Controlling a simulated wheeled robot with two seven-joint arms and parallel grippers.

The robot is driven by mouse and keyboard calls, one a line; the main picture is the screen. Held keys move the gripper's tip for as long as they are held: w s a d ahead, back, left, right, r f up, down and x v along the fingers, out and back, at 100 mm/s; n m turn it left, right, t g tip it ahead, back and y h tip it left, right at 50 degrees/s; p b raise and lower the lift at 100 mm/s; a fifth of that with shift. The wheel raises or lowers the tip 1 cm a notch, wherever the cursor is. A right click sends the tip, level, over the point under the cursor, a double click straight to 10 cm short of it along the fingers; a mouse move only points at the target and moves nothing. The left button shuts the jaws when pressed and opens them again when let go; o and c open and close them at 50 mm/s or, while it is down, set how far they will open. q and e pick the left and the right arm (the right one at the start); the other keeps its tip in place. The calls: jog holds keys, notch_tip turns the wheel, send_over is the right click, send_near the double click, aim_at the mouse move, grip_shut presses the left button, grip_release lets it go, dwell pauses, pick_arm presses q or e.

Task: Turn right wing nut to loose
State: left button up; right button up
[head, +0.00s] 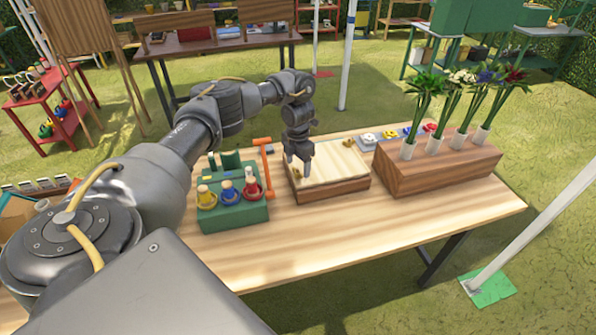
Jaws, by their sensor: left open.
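A wooden press (330,188) with a pale top board lies on the table. A small brass-coloured wing nut (348,143) sits near the back right corner of its top. Another small brass-coloured piece (296,183), likely a wing nut, shows at the left front of the top, just beside my left fingertips. My left gripper (300,174) points down over the left part of the press and is open. Whether its fingers touch the brass piece or stand around it I cannot tell. My right gripper is not in view.
A wooden block (435,170) with several flowers in tubes stands right. A grey tray (372,142) lies behind. The table's front right (400,222) is clear.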

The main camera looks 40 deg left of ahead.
aim_at(298, 174)
pick_arm(q)
jog(key=shift+f+b, duration=0.3)
jog(key=shift+f, duration=0.95)
jog(key=shift+c, duration=0.4)
jog(key=c, duration=0.9)
